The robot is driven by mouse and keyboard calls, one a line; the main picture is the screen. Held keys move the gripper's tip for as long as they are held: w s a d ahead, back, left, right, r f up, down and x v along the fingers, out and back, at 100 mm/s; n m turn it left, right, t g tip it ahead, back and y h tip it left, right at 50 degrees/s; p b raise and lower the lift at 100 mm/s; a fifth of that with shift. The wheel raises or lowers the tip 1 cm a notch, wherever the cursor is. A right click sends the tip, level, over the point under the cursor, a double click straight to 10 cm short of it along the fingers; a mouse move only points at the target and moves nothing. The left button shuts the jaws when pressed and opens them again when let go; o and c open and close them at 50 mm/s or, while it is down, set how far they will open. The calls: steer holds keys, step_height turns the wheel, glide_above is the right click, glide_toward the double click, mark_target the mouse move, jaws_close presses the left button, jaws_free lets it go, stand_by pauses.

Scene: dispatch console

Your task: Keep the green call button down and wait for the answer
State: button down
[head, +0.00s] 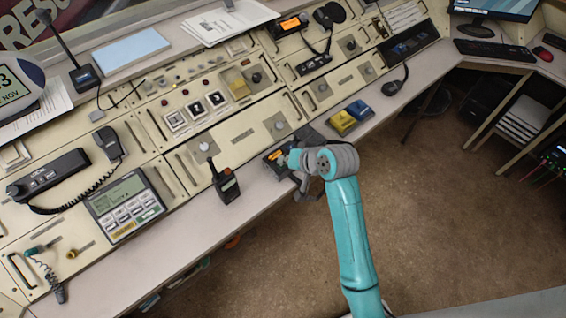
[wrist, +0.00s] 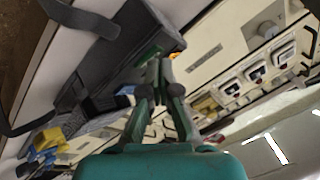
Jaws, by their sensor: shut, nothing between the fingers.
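A dark desk unit (head: 312,137) with a small orange display sits at the console's front edge, partly behind my gripper (head: 284,160). In the wrist view the dark unit (wrist: 105,62) fills the upper left. A green patch (wrist: 150,52) shows on it just beyond the fingertips; it may be the green call button, mostly hidden. My gripper (wrist: 153,75) is shut and empty, its tips at or very near the unit. I cannot tell whether they touch the button or whether it is down.
A black handheld radio (head: 225,183) stands left of my gripper. Yellow (head: 341,122) and blue (head: 360,109) blocks lie to the right. The floor in front of the desk is clear.

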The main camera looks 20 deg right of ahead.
steer(key=shift+r, duration=0.15)
stand_by(0.8)
steer(key=shift+r, duration=0.65)
steer(key=shift+r, duration=2.55)
steer(key=s+f+t+h, duration=0.2)
steer(key=s+f, duration=0.4)
steer(key=s, duration=0.5)
steer(key=s+f+t+h, duration=0.1)
steer(key=s+f, duration=0.5)
steer(key=s, duration=0.4)
steer(key=s+r+n+t, duration=0.1)
steer(key=s+r, duration=0.4)
steer(key=s, duration=0.6)
steer(key=s+r+n+t, duration=0.2)
steer(key=s+r, duration=0.4)
steer(key=s, duration=0.4)
steer(key=shift+s+a+n+h, duration=0.2)
steer(key=shift+s+n+h, duration=0.2)
steer(key=shift+n, duration=0.2)
